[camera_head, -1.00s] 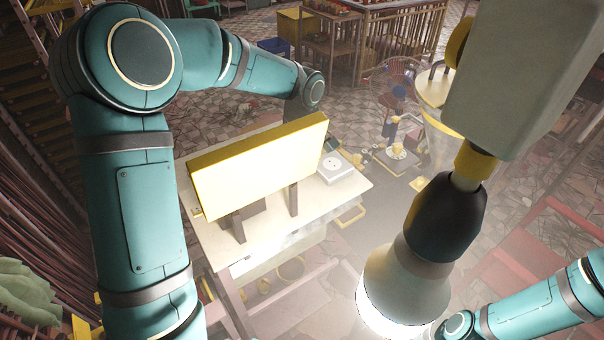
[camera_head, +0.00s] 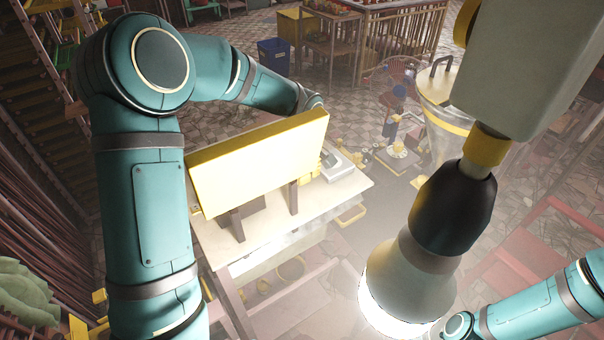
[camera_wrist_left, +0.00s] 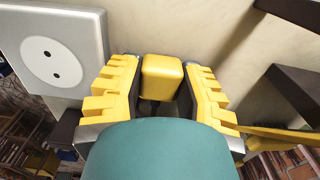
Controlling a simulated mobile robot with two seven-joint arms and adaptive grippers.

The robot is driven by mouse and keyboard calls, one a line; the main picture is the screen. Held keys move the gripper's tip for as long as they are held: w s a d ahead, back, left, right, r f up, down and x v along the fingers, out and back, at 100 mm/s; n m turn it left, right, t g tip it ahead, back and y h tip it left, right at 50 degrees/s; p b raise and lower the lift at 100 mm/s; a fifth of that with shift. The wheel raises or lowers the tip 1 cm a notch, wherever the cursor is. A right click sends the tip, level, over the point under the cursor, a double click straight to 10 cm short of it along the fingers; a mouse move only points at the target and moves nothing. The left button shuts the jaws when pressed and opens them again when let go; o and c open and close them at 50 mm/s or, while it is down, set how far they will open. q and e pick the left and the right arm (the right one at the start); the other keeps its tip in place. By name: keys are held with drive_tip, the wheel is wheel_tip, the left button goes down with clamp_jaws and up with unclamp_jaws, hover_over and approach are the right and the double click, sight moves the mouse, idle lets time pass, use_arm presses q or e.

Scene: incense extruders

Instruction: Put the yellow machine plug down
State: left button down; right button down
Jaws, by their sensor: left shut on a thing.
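In the left wrist view the yellow machine plug (camera_wrist_left: 162,78) is a small rounded yellow block. My left gripper (camera_wrist_left: 162,88) has its yellow ridged fingers on both sides of it and is shut on it. Behind them is the pale table top; I cannot tell if the plug touches it. In the head view the left arm reaches over the table, and the plug and most of the gripper are hidden behind the yellow panel (camera_head: 258,163). My right gripper is out of view; only part of its arm shows at lower right.
A white socket box (camera_wrist_left: 55,55) with a round outlet is left of the gripper in the wrist view; it is on the table (camera_head: 215,243) in the head view (camera_head: 343,166). The yellow panel stands on dark legs. A large hanging lamp (camera_head: 410,280) fills the right foreground.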

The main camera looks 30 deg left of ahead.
use_arm(q)
drive_tip(key=shift+f, duration=0.15)
drive_tip(key=c, duration=0.7)
unclamp_jaws()
drive_tip(key=shift+r, duration=0.2)
drive_tip(key=shift+w+r+p, duration=0.1)
drive_tip(key=shift+r+p, duration=0.5)
drive_tip(key=shift+p, duration=0.05)
wheel_tip(320, 180, up, 12)
drive_tip(key=shift+f, duration=0.1)
